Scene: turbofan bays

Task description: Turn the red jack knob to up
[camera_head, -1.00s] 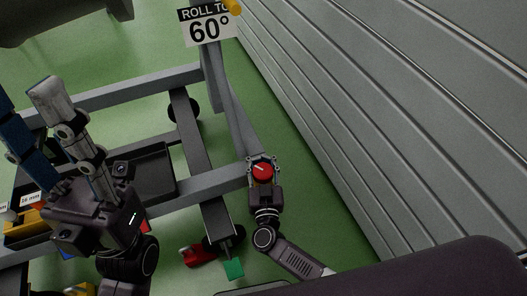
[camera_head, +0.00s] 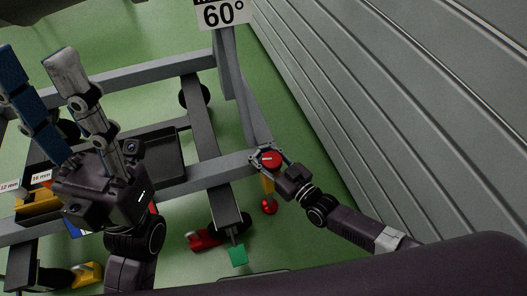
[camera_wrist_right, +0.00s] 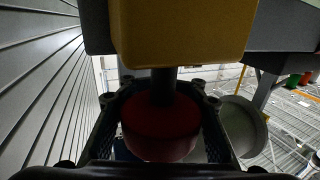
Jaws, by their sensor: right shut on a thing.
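The red jack knob (camera_head: 271,158) sits at the end of a grey frame beam, right of centre in the head view. A short pale mark on its face lies nearly level in the picture. My right gripper (camera_head: 266,155) is shut on the knob, one finger on each side, with its arm coming in from the lower right. In the right wrist view the red knob (camera_wrist_right: 160,130) is between the fingers, below a yellow block (camera_wrist_right: 185,35) and a dark shaft. My left gripper (camera_head: 36,58) is at the left with its two fingers apart, holding nothing visible.
A grey stand frame (camera_head: 150,85) crosses the left and middle, with a dark tray (camera_head: 160,158) on it. A ribbed grey wall (camera_head: 400,100) closes off the right. Green floor shows between wall and frame.

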